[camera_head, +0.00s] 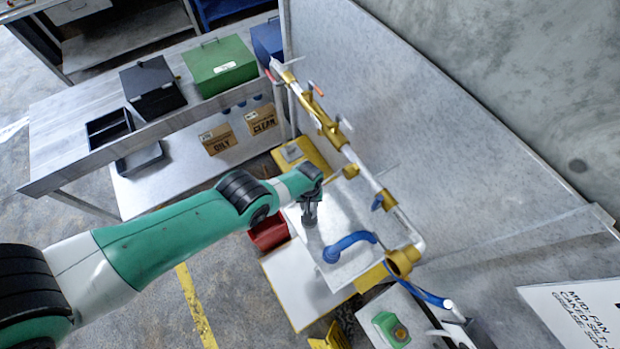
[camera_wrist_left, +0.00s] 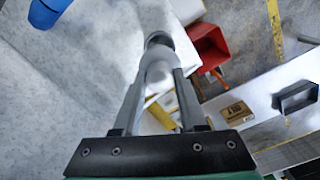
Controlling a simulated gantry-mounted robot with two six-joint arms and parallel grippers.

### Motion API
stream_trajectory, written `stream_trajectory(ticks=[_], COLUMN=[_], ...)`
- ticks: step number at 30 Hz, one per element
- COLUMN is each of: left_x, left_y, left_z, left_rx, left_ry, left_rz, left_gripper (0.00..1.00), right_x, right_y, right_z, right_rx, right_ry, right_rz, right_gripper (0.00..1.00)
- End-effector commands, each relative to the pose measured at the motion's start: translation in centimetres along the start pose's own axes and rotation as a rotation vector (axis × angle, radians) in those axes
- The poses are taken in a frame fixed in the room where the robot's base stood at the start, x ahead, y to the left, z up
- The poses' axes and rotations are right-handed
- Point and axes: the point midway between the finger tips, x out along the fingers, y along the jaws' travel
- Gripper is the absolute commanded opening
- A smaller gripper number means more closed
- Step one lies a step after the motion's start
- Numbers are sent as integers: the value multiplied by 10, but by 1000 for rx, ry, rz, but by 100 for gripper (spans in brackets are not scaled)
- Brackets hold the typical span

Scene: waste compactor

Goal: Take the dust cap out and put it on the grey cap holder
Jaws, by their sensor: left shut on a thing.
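My left gripper (camera_head: 311,207) points down over the white worktop (camera_head: 341,208). It is shut on a small grey piece at its fingertips, which I take to be the dust cap. In the left wrist view the fingers (camera_wrist_left: 157,72) come together just behind a round, dark-rimmed grey end (camera_wrist_left: 158,39). The gripper and the small size hide how much of this is cap. I cannot make out the grey cap holder as a separate thing, nor whether the piece touches a surface. My right gripper is not in view.
A blue hose elbow (camera_head: 350,241) lies close to the right of the gripper. A red bin (camera_head: 268,234) is to the left below. A brass and white pipe (camera_head: 350,155) runs along the grey panel (camera_head: 390,110). A green box (camera_head: 219,66) stands on the rear bench.

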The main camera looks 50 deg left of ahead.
Motion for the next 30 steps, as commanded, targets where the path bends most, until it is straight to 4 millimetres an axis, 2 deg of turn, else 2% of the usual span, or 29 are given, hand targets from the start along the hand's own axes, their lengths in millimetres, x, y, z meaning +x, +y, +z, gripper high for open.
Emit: stream_trajectory(ticks=[6,21,30], left_x=[-5,49,56], left_y=[0,0,0], left_z=[0,0,0], left_rx=[-10,-9,-9], left_ry=[0,0,0], left_rz=[1,1,1], left_gripper=[0,0,0], right_x=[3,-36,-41], right_y=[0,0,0], right_z=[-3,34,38], right_rx=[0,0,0], right_ry=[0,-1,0], right_rz=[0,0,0], right_gripper=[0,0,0])
